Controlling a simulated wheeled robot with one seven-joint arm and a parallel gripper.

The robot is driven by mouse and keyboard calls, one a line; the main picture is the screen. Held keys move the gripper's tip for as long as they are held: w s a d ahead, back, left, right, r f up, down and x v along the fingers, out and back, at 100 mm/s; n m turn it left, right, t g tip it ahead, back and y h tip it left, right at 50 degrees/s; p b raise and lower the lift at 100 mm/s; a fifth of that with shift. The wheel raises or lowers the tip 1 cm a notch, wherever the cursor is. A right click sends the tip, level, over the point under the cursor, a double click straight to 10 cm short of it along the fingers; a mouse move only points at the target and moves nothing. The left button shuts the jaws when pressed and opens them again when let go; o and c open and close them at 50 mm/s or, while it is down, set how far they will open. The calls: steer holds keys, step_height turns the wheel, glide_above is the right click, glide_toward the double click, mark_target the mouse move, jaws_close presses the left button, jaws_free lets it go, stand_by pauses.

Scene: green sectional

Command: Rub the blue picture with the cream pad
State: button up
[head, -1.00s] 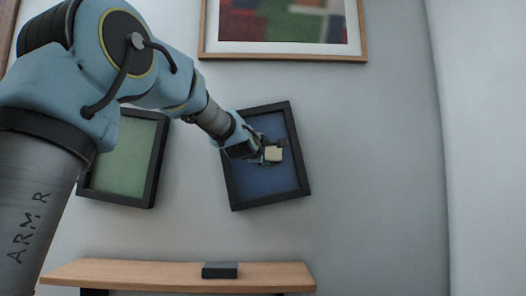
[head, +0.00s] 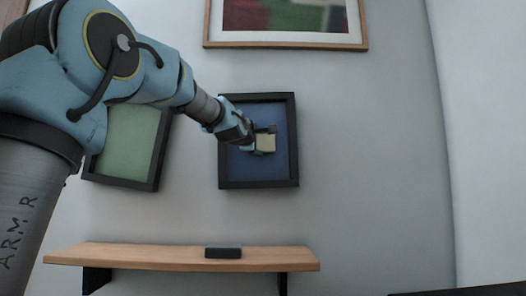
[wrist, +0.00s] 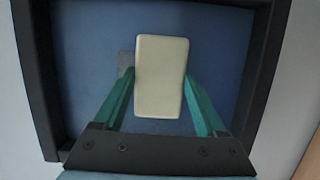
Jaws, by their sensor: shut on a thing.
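The blue picture (head: 270,170) hangs in a black frame on the wall, close to upright in the head view. In the wrist view its blue face (wrist: 222,60) lies behind the cream pad (wrist: 160,78), with a greyish patch (wrist: 125,61) at the pad's left edge. My gripper (wrist: 160,88) is shut on the cream pad, with one green finger on each side. In the head view the pad (head: 265,144) is in front of the picture's middle. I cannot tell whether it touches the face.
A green picture (head: 126,142) hangs tilted to the left, partly behind my arm. A larger wood-framed picture (head: 285,42) hangs above. A wooden shelf (head: 180,258) below carries a dark block (head: 223,252). The wall right of the blue picture is bare.

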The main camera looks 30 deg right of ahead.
mark_target(269, 143)
steer(key=shift+w+a+b, duration=0.1)
steer(key=shift+a+b, duration=0.3)
steer(key=shift+b, duration=0.15)
steer(key=shift+w, duration=0.1)
steer(key=shift+d+r+p, duration=0.25)
steer(key=shift+d+p, duration=0.1)
steer(key=shift+p, duration=0.4)
steer(key=d+p, duration=0.1)
steer(key=p, duration=0.1)
steer(key=s+d+p, duration=0.1)
steer(key=p, duration=0.1)
steer(key=shift+s+d, duration=0.1)
steer(key=shift+d, duration=0.15)
steer(key=shift+d+p, duration=0.15)
steer(key=shift+p, duration=0.25)
jaws_close()
steer(key=shift+s+d+f, duration=0.15)
steer(key=shift+d+f, duration=0.05)
steer(key=shift+f, duration=0.1)
